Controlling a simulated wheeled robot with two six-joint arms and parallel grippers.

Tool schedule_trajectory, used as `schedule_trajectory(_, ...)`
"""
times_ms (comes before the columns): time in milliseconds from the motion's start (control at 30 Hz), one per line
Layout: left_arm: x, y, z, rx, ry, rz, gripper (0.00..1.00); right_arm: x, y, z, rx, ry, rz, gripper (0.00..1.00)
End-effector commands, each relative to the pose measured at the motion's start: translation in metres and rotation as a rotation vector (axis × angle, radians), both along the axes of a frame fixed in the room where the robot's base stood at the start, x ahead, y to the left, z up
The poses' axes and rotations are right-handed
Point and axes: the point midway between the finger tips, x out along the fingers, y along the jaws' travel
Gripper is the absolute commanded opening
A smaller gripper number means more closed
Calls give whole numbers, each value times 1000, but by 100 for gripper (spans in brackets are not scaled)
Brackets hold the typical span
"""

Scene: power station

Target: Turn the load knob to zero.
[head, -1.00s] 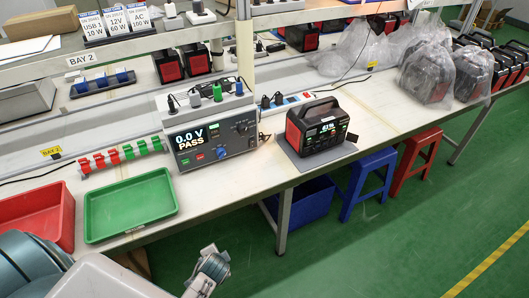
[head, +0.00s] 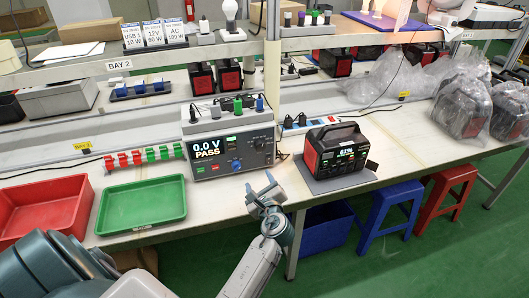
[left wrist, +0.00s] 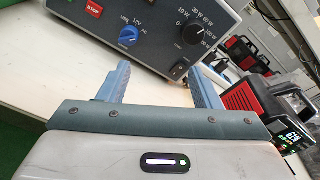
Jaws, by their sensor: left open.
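The tester (head: 215,170) stands on the bench, and its screen reads 0.0 V and PASS. Its load knob is the black dial (head: 258,143) at the upper right of the front panel. In the left wrist view the load knob (left wrist: 189,33) shows with a scale in watts around it; its exact pointer setting is too small to tell. The blue selector knob (left wrist: 128,36) marked USB, 12V and AC sits left of it. My left gripper (head: 260,187) is open and empty, in front of the tester and apart from it. My right gripper is out of view.
A power station (head: 335,152) with a lit display sits on a grey mat right of the tester. A green tray (head: 142,206) and red tray (head: 40,212) lie to the left. A shelf (head: 150,48) runs above.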

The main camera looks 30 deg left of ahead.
Motion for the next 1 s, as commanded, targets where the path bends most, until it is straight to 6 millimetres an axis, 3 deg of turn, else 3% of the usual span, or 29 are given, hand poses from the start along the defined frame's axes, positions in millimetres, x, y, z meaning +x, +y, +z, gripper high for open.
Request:
schedule_trajectory(100, 27, -9, 16, 189, 82, -42, 58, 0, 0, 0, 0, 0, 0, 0)
schedule_trajectory(267, 41, -11, 24, 284, 125, -59, 58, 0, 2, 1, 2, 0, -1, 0)
schedule_trajectory(733, 95, 46, 26, 284, 126, -58, 58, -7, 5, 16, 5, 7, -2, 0)
schedule_trajectory(1000, 111, 63, 23, 281, 126, -58, 58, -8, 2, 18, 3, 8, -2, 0)
